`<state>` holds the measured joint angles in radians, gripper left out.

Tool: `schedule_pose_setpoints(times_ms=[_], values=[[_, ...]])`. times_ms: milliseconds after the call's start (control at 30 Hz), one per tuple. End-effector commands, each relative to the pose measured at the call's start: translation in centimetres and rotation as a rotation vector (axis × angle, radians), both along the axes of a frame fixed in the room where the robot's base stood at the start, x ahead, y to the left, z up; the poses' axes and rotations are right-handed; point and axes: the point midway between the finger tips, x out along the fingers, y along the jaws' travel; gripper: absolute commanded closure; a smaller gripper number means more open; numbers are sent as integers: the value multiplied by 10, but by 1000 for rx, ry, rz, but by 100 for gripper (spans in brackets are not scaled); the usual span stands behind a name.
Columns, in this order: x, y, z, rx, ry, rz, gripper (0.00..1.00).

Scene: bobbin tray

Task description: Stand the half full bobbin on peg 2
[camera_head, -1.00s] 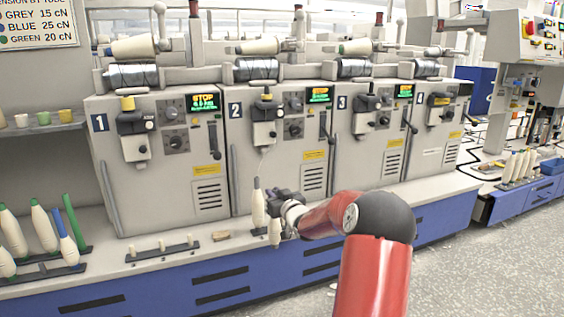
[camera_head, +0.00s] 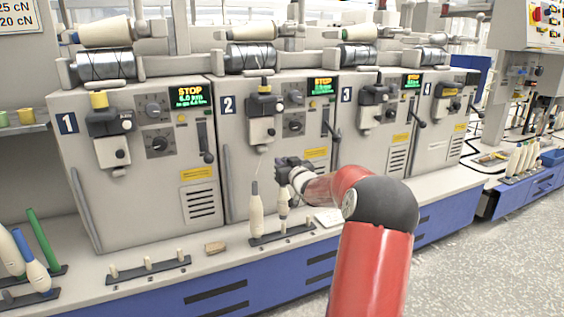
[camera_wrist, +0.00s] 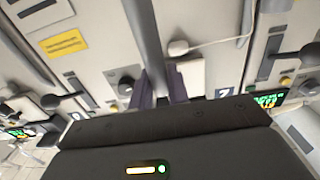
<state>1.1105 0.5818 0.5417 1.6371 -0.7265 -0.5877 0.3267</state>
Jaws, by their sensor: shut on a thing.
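My gripper (camera_head: 288,172) is in front of machine 2 and shut on a pale bobbin (camera_head: 283,203) with a grey top. The bobbin hangs upright below my gripper, over the dark peg rack (camera_head: 283,237). Whether its lower end touches a peg I cannot tell. Another pale bobbin (camera_head: 257,215) with a grey top stands at the left end of this rack, close beside the held one.
A rack with bare pegs (camera_head: 148,267) lies to the left, with a small wooden block (camera_head: 215,248) between the racks. Bobbins with blue and green tubes (camera_head: 33,262) stand at far left. A white flat item (camera_head: 329,217) lies right of the rack. The machine fronts (camera_head: 270,140) rise close behind.

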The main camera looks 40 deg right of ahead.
Motion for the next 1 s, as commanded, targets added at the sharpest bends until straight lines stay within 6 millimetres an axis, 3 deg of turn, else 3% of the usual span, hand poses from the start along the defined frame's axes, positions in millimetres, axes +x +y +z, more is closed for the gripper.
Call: schedule_pose_setpoints(times_ms=[433, 1000], values=[[0, 1, -47, 2, -1, 1, 100], [0, 1, -50, 0, -2, 1, 100]])
